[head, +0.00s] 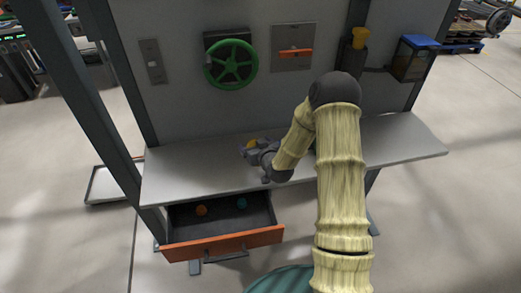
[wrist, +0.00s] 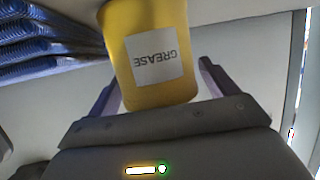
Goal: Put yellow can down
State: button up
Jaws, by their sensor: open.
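The yellow can (wrist: 150,95), with a white label reading "GREASE", is between the two fingers of my gripper (wrist: 158,78) in the wrist view. The fingers are open, with a visible gap on each side of the can. In the head view, my gripper (head: 252,149) is low over the left part of the grey worktop (head: 195,172), with a small yellow part of the can (head: 252,143) showing at its end. The can appears to stand on the worktop; its base is hidden.
The worktop's right end is clear.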

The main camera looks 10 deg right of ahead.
jog(key=b+v, duration=0.2)
jog(key=v, duration=1)
dwell(0.3)
jog(key=s+r+m+g+h, duration=0.1)
jog(key=s+r+g, duration=0.2)
jog(key=s, duration=0.6)
jog(key=s+r+m+g+h, duration=0.1)
jog(key=s+r+g, duration=0.2)
jog(key=s+g, duration=0.5)
jog(key=s, duration=0.2)
jog(key=shift+s+r+h, duration=0.15)
jog(key=shift+s+h, duration=0.15)
jog(key=shift+o, duration=0.3)
